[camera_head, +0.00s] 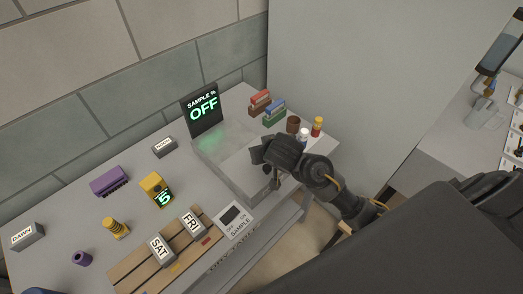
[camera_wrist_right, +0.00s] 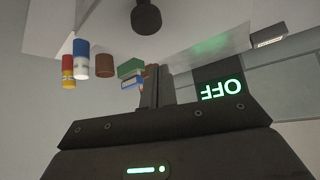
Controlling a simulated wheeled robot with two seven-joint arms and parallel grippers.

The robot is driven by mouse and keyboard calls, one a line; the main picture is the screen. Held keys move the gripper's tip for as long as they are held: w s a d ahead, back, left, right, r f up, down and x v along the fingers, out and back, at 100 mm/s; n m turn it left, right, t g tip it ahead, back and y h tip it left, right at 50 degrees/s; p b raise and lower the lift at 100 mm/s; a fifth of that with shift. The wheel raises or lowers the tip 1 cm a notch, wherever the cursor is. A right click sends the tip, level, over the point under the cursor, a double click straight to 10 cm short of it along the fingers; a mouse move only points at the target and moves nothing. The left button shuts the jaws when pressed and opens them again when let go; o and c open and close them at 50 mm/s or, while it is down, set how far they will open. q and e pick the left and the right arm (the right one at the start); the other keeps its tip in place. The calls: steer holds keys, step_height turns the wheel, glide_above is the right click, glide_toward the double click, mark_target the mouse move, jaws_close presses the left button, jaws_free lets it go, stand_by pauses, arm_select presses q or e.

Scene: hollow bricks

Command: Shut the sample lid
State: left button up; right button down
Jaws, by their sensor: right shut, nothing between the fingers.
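The sample box (camera_head: 240,166) is a pale grey, partly see-through case on the table, in front of a black display (camera_head: 203,108) reading "SAMPLE % OFF". A clear pane glows faintly green at its back left; I cannot tell the lid's exact angle. My right gripper (camera_head: 262,156) is at the box's right side, overlapping it in the head view; contact is unclear. In the right wrist view its fingers (camera_wrist_right: 156,88) are shut and empty, with the display (camera_wrist_right: 220,89) upside down behind. A control plate (camera_head: 234,220) marked "SAMPLE" with OFF and ON stands at the front edge.
Small books (camera_head: 260,103), a brown cup (camera_head: 293,124), a white jar (camera_head: 303,135) and a red-yellow bottle (camera_head: 317,127) stand close behind my right gripper. A purple brick (camera_head: 109,181) lies left.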

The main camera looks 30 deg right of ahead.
arm_select(q)
steer(key=shift+s+f, duration=0.15)
steer(key=shift+s, duration=0.3)
arm_select(e)
steer(key=v, duration=0.7)
steer(key=shift+s+f, duration=0.15)
steer(key=s+d+f+n+g+y, duration=0.1)
steer(key=s+f+n+g, duration=0.1)
steer(key=s+f, duration=0.75)
steer(key=s+f+n+g, duration=0.25)
steer(key=s+f, duration=0.35)
steer(key=s, duration=0.6)
step_height(320, 180, down, 29)
steer(key=s+g+b, duration=0.1)
steer(key=s+b, duration=0.1)
steer(key=b, duration=0.1)
arm_select(q)
step_height(320, 180, down, 4)
steer(key=shift+a+f+b, duration=0.1)
steer(key=shift+f+b, duration=0.05)
steer(key=shift+b, duration=0.6)
arm_select(e)
steer(key=s+d+f+g, duration=0.1)
steer(key=s+d+f, duration=0.2)
steer(key=s+f, duration=1.2)
step_height(320, 180, down, 2)
steer(key=shift+s+f, duration=0.1)
steer(key=shift+s, duration=0.3)
